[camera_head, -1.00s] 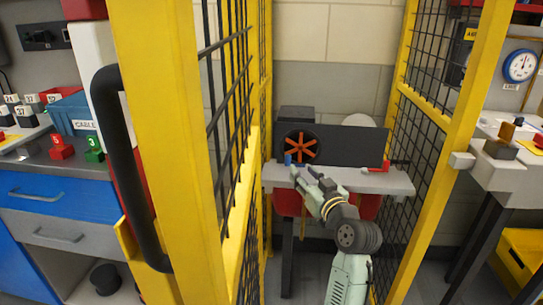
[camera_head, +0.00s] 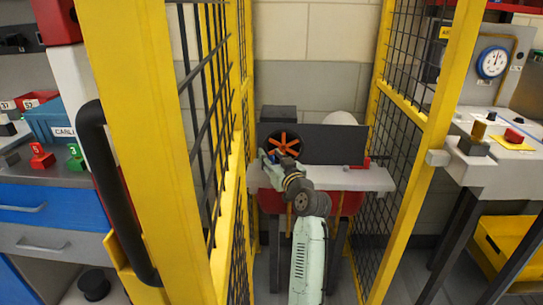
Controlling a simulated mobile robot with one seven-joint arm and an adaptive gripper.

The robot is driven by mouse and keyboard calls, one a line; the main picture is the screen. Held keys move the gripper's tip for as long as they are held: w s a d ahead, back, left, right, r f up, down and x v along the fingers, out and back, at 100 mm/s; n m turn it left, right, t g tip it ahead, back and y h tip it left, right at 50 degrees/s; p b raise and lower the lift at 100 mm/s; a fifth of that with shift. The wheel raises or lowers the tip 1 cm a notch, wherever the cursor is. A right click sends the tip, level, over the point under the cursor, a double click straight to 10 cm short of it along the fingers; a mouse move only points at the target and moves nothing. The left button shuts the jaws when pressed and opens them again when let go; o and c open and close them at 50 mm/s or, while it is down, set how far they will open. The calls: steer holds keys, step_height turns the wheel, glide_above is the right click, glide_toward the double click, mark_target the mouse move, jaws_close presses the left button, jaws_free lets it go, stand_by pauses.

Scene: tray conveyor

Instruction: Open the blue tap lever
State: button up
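The blue tap lever stood at the left of the grey bench (camera_head: 375,180), below the orange-spoked wheel. In the current view my gripper (camera_head: 268,156) covers that spot, so the lever is mostly or wholly hidden. My gripper is at the bench's left end, just below and left of the wheel (camera_head: 285,143). Whether it touches the lever cannot be told. Its fingers are small and overlap the dark background, so their opening is unclear. A red lever (camera_head: 362,164) sits at the right of the same bench, apart from my gripper.
My arm reaches between two yellow posts (camera_head: 445,120) with black mesh panels (camera_head: 410,65). A black handle (camera_head: 115,190) is on the near left post. A dark panel (camera_head: 335,140) stands behind the bench. Side tables flank the enclosure.

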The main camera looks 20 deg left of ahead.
steer(key=shift+c, duration=0.5)
jaws_close()
stand_by(0.4)
